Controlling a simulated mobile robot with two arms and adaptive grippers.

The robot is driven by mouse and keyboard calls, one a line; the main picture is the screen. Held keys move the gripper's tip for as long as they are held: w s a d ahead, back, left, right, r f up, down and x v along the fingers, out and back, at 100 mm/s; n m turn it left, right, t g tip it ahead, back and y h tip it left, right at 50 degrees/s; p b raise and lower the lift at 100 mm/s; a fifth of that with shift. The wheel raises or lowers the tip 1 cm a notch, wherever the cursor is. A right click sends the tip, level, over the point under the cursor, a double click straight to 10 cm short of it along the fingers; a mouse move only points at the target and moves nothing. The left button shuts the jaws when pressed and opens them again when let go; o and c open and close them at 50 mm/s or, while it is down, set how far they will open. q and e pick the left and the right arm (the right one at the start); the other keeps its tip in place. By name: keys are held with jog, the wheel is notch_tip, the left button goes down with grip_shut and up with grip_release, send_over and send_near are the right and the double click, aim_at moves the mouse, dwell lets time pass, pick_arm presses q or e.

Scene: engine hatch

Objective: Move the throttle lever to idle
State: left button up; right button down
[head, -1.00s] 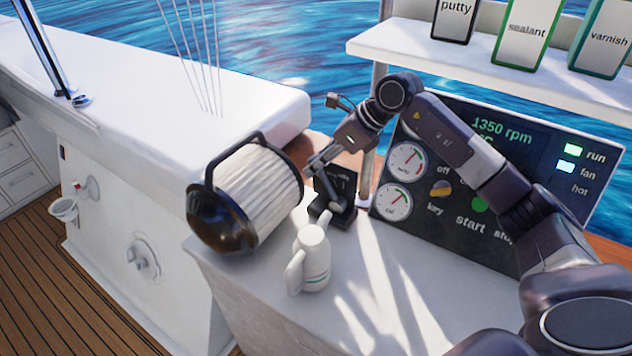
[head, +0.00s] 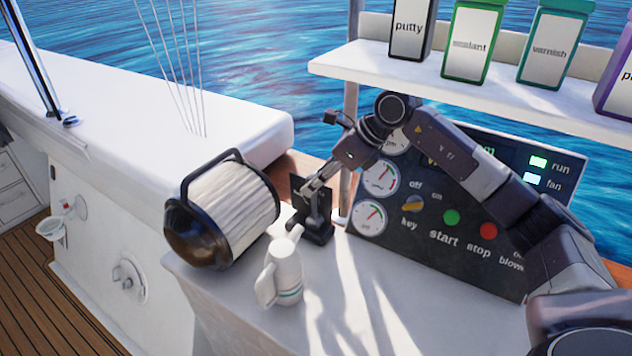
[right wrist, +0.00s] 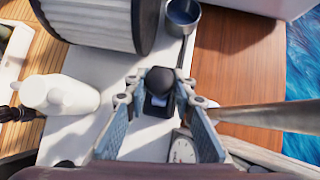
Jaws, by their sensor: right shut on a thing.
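The throttle lever stands on a small black control unit (head: 313,229) on the white counter, left of the instrument panel (head: 440,215). My right gripper (head: 313,188) reaches down to the top of this unit and is shut on the lever. In the right wrist view the lever's round black knob (right wrist: 160,80) sits between the two fingers of my right gripper (right wrist: 159,98). The lever's lower part is mostly hidden there. The marks on the unit are too small to read. My left gripper is not in view.
A large ribbed filter (head: 235,205) with a dark end and handle lies left of the lever. A white jug (head: 284,275) stands close in front. A shelf (head: 450,85) with several labelled cans is above the panel. The right front of the counter is clear.

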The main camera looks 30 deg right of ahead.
jog(key=shift+s+f, duration=0.25)
jog(key=shift+f, duration=0.2)
jog(key=c, duration=1.9)
grip_release()
jog(key=shift+d+r, duration=0.1)
jog(key=shift+r, duration=0.15)
jog(key=shift+d+r, duration=0.1)
jog(key=shift+r, duration=0.15)
jog(key=s+d+r, duration=0.1)
jog(key=s+d, duration=0.8)
jog(key=s, duration=0.1)
jog(key=shift+r, duration=0.3)
jog(key=shift+d, duration=0.15)
